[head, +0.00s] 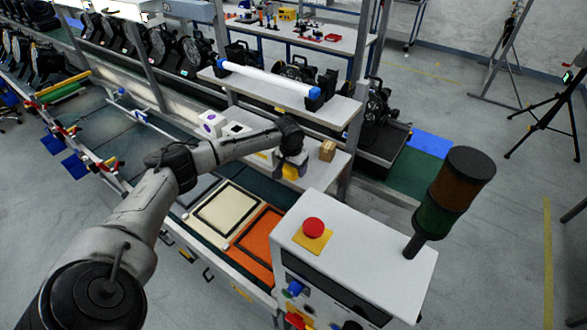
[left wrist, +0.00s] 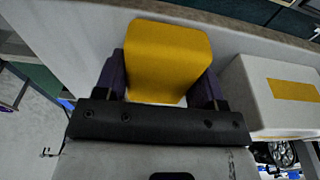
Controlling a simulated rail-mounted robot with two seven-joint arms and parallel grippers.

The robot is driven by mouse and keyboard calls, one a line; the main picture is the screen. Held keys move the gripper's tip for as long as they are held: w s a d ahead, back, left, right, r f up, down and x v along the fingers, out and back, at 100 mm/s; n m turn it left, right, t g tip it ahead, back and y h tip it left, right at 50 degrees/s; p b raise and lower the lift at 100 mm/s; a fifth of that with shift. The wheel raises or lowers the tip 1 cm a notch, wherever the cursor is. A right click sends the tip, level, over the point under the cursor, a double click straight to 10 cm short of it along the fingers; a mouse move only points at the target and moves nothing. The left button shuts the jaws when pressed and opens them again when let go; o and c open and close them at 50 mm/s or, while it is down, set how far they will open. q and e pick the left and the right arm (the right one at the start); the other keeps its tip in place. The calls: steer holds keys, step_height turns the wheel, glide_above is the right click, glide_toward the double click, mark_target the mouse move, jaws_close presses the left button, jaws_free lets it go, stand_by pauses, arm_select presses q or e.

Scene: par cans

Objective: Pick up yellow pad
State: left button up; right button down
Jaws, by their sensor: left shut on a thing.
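The yellow pad (head: 290,172) is at the end of my left arm, over the white shelf (head: 312,178) in the head view. My left gripper (head: 291,166) is shut on it. In the left wrist view the pad (left wrist: 167,58) stands up between the two dark purple fingers, one at each side edge. Its lower part is hidden by the gripper body. I cannot tell whether the pad touches the shelf. My right gripper is not in view.
A small brown box (head: 328,150) stands just right of my left gripper. White boxes (head: 211,123) stand to its left. The control box with a red button (head: 313,228) and signal tower (head: 452,195) is in front. Cream (head: 228,212) and orange (head: 262,245) trays lie below.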

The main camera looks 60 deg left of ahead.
arm_select(q)
steer(key=shift+c, duration=1)
steer(key=shift+r+b, duration=0.1)
steer(key=shift+b, duration=0.35)
steer(key=r, duration=0.3)
steer(key=r+b, duration=0.1)
steer(key=r, duration=0.3)
steer(key=shift+s+d+r, duration=0.15)
steer(key=shift+d+r, duration=0.05)
steer(key=s+d+b, duration=0.2)
steer(key=s+d, duration=1.1)
steer(key=d, duration=0.1)
steer(key=shift+s+d+f+b, duration=0.15)
steer(key=shift+f+b, duration=0.05)
steer(key=shift+b, duration=0.15)
